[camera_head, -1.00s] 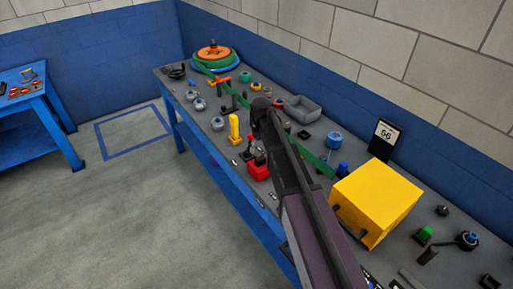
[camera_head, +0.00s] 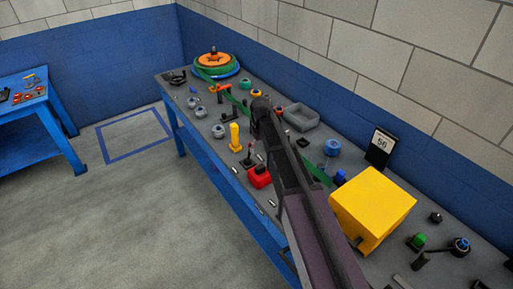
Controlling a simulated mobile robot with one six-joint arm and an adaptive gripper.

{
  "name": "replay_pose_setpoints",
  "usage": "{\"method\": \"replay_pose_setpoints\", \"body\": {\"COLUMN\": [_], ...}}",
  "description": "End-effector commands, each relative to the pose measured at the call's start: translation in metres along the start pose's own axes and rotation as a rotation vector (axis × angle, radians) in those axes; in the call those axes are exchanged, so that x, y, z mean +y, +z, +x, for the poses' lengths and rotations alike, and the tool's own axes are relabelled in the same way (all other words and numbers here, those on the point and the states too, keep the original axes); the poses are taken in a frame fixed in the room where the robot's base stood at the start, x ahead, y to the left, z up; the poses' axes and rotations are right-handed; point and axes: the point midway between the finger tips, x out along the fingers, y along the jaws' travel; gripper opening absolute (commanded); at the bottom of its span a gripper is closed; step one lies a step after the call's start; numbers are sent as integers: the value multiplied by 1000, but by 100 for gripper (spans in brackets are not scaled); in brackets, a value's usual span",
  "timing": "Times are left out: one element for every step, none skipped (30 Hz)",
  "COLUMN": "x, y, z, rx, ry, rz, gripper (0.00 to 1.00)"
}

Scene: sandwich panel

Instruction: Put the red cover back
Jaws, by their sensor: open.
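A small red block-like piece (camera_head: 259,176), which may be the red cover, lies near the front edge of the grey-topped bench (camera_head: 225,163), just left of my arm. A small dark upright part stands just behind it. I cannot tell whether the red piece sits on a fitting or loose on the bench. My dark arm rises from the bottom of the picture across the bench, and its far end is above the middle of the bench, beyond the red piece. My gripper's fingers do not show; my arm may hide them.
A yellow box (camera_head: 373,208) and a dark stand marked 56 (camera_head: 382,147) are right of my arm. A yellow post (camera_head: 235,137), a grey tray (camera_head: 301,117) and a round orange-topped piece (camera_head: 213,60) are on the bench. Open floor (camera_head: 120,220) lies left.

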Motion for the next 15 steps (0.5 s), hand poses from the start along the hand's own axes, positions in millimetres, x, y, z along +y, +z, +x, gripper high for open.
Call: {"method": "replay_pose_setpoints", "body": {"x": [0,0,0,0,0,0,0,0,0,0,0,0,0,0,0], "y": [0,0,0,0,0,0,0,0,0,0,0,0,2,3,8], "z": [0,0,0,0,0,0,0,0,0,0,0,0,0,0,0], "rx": [0,0,0,0,0,0,0,0,0,0,0,0,0,0,0], "ry": [0,0,0,0,0,0,0,0,0,0,0,0,0,0,0], "rz": [0,0,0,0,0,0,0,0,0,0,0,0,2,5,12], "gripper": [96,96,96,96,96,96,96,96,96,96,96,96,96,96,96]}}
